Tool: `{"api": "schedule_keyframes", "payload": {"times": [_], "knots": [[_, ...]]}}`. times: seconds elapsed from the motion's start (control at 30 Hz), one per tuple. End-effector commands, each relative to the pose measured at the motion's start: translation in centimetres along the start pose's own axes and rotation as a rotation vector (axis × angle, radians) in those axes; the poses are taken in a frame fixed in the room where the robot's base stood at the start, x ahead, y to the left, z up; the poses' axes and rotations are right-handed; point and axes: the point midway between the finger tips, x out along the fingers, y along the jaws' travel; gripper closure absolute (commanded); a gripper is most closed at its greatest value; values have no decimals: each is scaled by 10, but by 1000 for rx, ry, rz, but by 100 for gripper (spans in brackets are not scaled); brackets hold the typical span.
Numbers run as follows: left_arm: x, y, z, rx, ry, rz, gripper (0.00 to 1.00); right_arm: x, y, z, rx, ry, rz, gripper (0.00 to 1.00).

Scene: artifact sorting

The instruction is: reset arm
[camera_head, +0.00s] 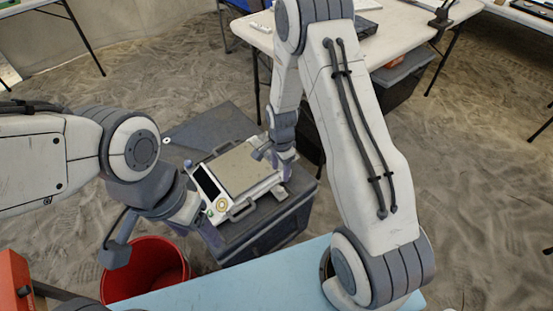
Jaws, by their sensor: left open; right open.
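A white weighing device (243,172) with a beige plate, a dark display and a yellow round button lies on the grey crate (265,232). My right gripper (274,162) is over the far right part of the device, pointing down. It is open, with nothing seen between its fingers. My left gripper (207,226) is by the near left corner of the device, beside its display end. It is open, and its fingertips are partly hidden by my wrist. I cannot tell whether either gripper touches the device.
A red bucket (150,268) stands at the near left, partly under my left arm. A light blue surface (265,283) lies in front. A white table (403,30) with items is behind at the right. A red-orange object (14,283) is at the left edge. Sandy floor surrounds the crate.

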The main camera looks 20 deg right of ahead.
Motion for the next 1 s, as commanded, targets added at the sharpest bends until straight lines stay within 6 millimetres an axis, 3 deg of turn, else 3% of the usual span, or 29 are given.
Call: {"api": "schedule_keyframes", "payload": {"times": [0.27,0.37,0.47,0.57,0.7,0.8,1.0], "knots": [[0,0,0,0,0,0,33,-6,-1,4,-29,1,-3,40],[0,0,0,0,0,0,33,-30,-3,22,-143,1,-12,40],[0,0,0,0,0,0,33,-71,1,55,-357,0,-23,40],[0,0,0,0,0,0,33,-118,17,94,-632,-2,-35,40],[0,0,0,0,0,0,33,-172,58,142,-1019,-10,-49,40],[0,0,0,0,0,0,33,-199,90,165,-1263,-15,-60,40],[0,0,0,0,0,0,33,-230,145,190,-1632,-26,-81,40]]}}
